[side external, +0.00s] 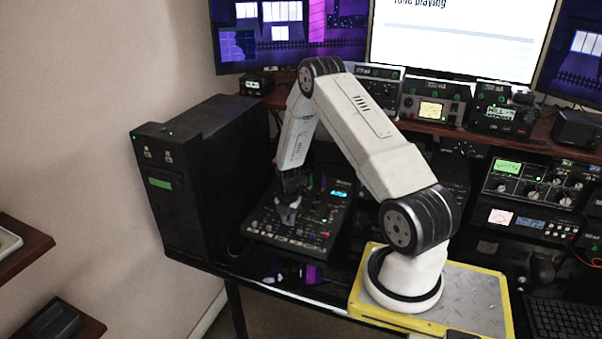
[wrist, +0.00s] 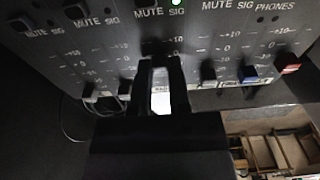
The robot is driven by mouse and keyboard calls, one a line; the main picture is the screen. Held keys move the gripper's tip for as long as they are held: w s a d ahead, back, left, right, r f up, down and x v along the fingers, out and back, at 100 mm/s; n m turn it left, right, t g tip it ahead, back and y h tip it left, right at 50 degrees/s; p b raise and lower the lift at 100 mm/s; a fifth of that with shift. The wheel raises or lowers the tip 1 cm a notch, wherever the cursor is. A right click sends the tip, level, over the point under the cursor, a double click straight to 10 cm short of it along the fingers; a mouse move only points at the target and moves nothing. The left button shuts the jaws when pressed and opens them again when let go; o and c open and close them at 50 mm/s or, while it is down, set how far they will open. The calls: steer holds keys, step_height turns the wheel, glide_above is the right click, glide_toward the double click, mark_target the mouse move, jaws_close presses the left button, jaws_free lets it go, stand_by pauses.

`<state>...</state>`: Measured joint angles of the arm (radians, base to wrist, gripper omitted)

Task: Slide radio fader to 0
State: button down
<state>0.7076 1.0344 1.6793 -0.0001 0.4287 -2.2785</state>
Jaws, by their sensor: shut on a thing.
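The black mixer panel (side external: 318,240) lies on the desk under my gripper (side external: 288,203) in the side view. In the wrist view, my gripper (wrist: 161,92) is shut around a white fader cap (wrist: 160,102), the radio fader, with one dark finger on each side. Its lettering is partly cut off and reads like "RAD". The cap stands toward the near, lower part of its slot. The fingers and gripper body hide much of its slot and scale, so I cannot tell its exact setting.
Dark fader caps (wrist: 90,93) stand to the left. A black cap (wrist: 208,72), a blue cap (wrist: 249,74) and a red cap (wrist: 288,65) stand to the right. A black computer tower (side external: 172,190) is left of the mixer. Radio equipment (side external: 432,100) lines the back shelf.

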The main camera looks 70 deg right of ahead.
steer(key=shift+d, duration=0.2)
steer(key=c, duration=0.6)
jaws_free()
steer(key=shift+r, duration=0.1)
steer(key=shift+r, duration=3.85)
